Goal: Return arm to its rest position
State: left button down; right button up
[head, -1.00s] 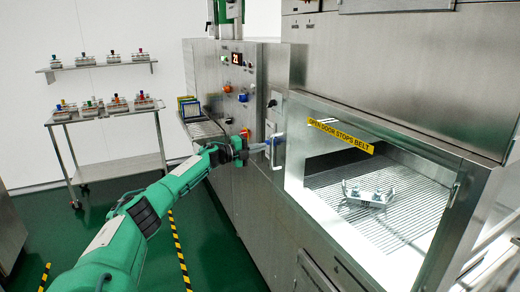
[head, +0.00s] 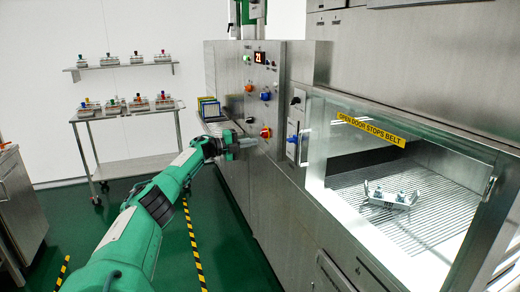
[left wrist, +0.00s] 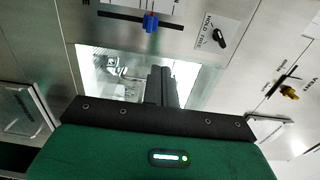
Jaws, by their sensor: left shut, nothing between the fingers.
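My left arm, green and black, reaches in from the lower left in the head view. Its gripper (head: 242,143) is shut and empty, in front of the steel washer's front panel (head: 300,185). In the left wrist view the dark fingers (left wrist: 163,86) are together, in front of a bright opening. My right gripper does not show.
The washer's glass window (head: 400,170) shows a metal rack (head: 390,196) on the wire belt. Knobs, including a red one (head: 265,132), sit near the gripper. A cart (head: 130,165) and a shelf (head: 120,67) stand at the back left. Green floor between is clear.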

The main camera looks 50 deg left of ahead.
pick_arm(q)
jog(key=shift+s+a, duration=0.25)
jog(key=shift+a, duration=0.25)
